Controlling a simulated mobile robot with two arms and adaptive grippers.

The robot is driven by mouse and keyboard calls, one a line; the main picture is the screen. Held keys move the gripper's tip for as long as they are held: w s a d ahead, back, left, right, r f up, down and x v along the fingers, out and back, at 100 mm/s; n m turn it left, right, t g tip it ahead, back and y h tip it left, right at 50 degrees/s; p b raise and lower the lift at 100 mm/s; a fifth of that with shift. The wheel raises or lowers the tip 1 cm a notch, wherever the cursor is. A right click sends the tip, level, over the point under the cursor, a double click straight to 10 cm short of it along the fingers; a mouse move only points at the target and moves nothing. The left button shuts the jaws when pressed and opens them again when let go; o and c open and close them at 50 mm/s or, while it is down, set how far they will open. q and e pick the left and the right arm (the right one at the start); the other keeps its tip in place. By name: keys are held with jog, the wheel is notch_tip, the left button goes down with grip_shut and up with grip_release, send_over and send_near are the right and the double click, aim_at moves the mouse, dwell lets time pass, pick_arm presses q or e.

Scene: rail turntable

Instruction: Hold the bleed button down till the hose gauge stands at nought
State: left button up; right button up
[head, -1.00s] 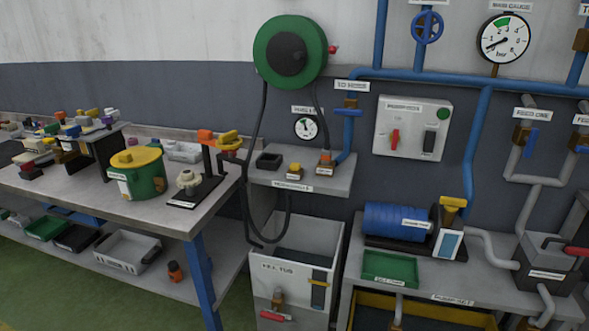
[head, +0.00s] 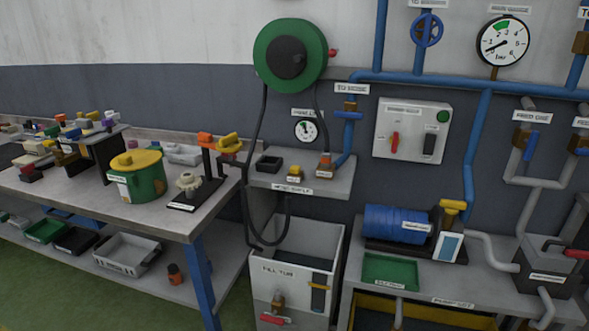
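The small round hose gauge (head: 306,130) hangs on the wall under the green hose reel (head: 290,53). Its label is blurred; its dark needle seems to point up and left, but the reading is too small to tell. A small block with a yellow top (head: 293,171) sits on the grey wall shelf (head: 335,183) below the gauge. It looks like a push button, but its label is unreadable. Nothing touches it. To its right stands an orange and grey fitting (head: 325,165), where the black hose comes down. Neither of my grippers is in view.
A black tray (head: 268,163) lies on the shelf's left. The grey fill tub (head: 292,262) stands below. A cluttered workbench (head: 170,215) is at left; a bench with a blue cylinder (head: 397,223) is at right. A blue-handled valve (head: 349,114) sits right of the gauge.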

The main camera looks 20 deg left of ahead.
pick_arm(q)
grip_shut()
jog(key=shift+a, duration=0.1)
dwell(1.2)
